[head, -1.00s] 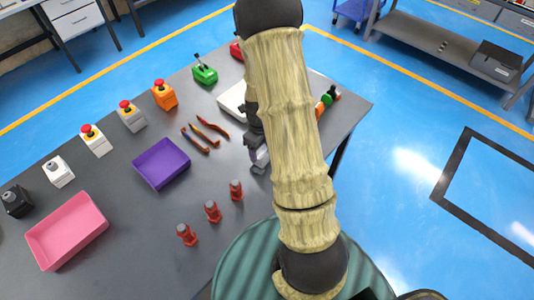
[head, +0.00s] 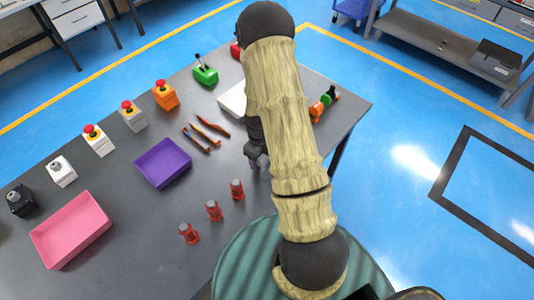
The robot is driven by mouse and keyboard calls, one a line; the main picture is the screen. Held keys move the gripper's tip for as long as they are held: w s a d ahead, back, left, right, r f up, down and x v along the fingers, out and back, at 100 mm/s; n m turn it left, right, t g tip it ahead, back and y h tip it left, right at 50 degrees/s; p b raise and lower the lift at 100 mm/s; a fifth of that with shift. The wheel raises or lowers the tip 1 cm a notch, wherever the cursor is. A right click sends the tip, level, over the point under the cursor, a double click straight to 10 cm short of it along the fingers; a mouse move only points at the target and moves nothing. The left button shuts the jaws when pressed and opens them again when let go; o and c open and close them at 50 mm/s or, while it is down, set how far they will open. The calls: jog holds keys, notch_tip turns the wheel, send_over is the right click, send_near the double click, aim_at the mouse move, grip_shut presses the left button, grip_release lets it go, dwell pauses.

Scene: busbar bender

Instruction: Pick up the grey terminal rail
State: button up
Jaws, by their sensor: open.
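I cannot make out the grey terminal rail in the head view; my arm covers part of the table and may hide it. My gripper (head: 257,164) points down low over the dark grey table (head: 120,205), left of my arm. It is open, its dark fingers apart, and I see nothing held between them. How far the fingertips are above the tabletop is hard to tell.
A purple tray (head: 163,164), a pink tray (head: 71,231), several pliers (head: 207,134) and three red posts (head: 213,210) lie left of my gripper. Button boxes line the far edge. A white plate (head: 233,98) is partly behind my arm; orange-green items (head: 321,107) lie right.

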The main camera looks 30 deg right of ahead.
jog(key=c, duration=1.2)
notch_tip(320, 180, up, 10)
jog(key=shift+r+b, duration=0.1)
jog(key=shift+b, duration=0.9)
